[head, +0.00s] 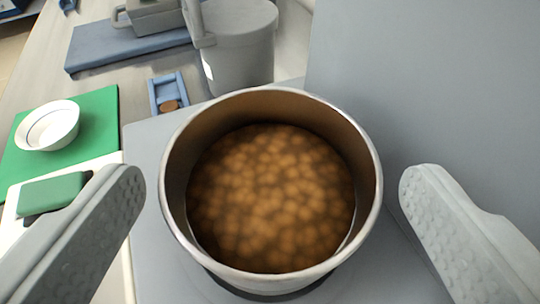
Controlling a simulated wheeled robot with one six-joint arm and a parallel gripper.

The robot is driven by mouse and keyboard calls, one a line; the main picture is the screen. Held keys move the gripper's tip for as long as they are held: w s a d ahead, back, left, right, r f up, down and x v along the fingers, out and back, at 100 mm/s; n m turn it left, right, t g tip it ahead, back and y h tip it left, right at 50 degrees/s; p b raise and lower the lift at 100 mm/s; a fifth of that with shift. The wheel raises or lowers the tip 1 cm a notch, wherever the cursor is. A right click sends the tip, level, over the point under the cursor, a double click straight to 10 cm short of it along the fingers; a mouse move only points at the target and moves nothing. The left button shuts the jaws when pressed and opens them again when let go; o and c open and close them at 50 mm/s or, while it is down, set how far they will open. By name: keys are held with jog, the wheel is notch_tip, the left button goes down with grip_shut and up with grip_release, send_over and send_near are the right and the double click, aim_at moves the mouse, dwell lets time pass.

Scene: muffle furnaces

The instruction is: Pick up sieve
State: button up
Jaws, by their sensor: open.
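The sieve (368,163) appears to be the round metal vessel in the middle of the head view. It has a thick pale rim and brown walls. Its bottom shows a brown, mottled, bumpy surface; I cannot tell whether this is mesh or contents. It stands upright on a grey surface. My gripper (272,190) is open, with one grey finger on the left and one on the right of the sieve. Gaps show between the fingers and its rim. The sieve's lower outer side is mostly hidden.
A grey wall or panel (440,80) rises close on the right. A grey bucket (238,50) stands behind. A small blue tray (168,92) holds a brown piece. A white bowl (48,126) sits on a green mat (98,115) at left. A blue slab (110,50) lies at the back.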

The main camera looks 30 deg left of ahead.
aim_at(271, 119)
jog(key=x, duration=0.4)
jog(key=shift+s, duration=0.1)
jog(key=c, duration=1.2)
jog(key=shift+o, duration=0.2)
notch_tip(271, 119, up, 18)
